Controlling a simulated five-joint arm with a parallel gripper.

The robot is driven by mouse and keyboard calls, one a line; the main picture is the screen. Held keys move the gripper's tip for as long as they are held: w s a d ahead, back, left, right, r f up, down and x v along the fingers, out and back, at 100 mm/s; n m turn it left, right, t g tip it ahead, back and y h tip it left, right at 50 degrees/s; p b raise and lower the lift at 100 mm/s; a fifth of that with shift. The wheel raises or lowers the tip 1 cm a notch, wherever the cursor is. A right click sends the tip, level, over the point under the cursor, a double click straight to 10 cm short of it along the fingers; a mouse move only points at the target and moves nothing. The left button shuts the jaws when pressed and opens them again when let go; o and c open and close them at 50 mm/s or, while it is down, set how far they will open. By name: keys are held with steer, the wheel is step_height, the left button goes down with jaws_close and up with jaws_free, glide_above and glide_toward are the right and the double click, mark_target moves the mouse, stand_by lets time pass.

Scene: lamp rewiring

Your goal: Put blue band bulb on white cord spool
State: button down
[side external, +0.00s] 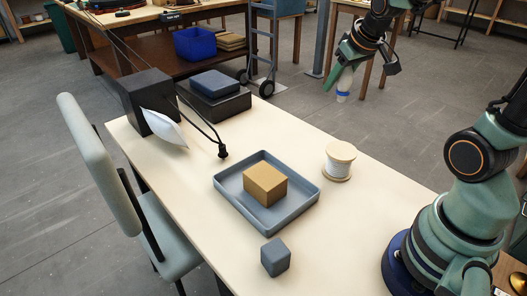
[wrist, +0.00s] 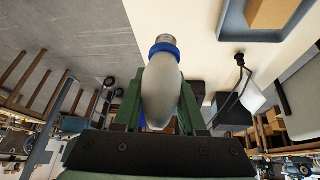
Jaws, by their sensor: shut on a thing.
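The blue band bulb (wrist: 163,85) is a pale elongated bulb with a blue band near its metal base, held between my gripper's fingers in the wrist view. It also shows in the side view (side external: 344,82), hanging with its blue band low, in the air at the upper right. My gripper (side external: 347,69) is shut on it. The white cord spool (side external: 340,162), with wooden ends and white cord, stands upright on the table, below the bulb in the picture and apart from it. Its top looks bare. I do not see the spool in the wrist view.
A grey-blue tray (side external: 223,188) holding a tan block (side external: 265,183) lies left of the spool. A dark blue-grey cube (side external: 275,257) sits near the table's front edge. A black lamp with a white shade (side external: 163,128) and dark boxes (side external: 214,98) stand toward the back left.

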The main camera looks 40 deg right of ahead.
step_height(320, 180, down, 13)
stand_by(0.5)
steer(key=shift+c, duration=2.4)
jaws_free()
steer(key=v, duration=1.2)
steer(key=s+a+r+n+y, duration=0.1)
steer(key=a+r, duration=0.3)
steer(key=a, duration=0.6)
steer(key=shift+s+a+r+n+y, duration=0.4)
steer(key=shift+s+n, duration=0.3)
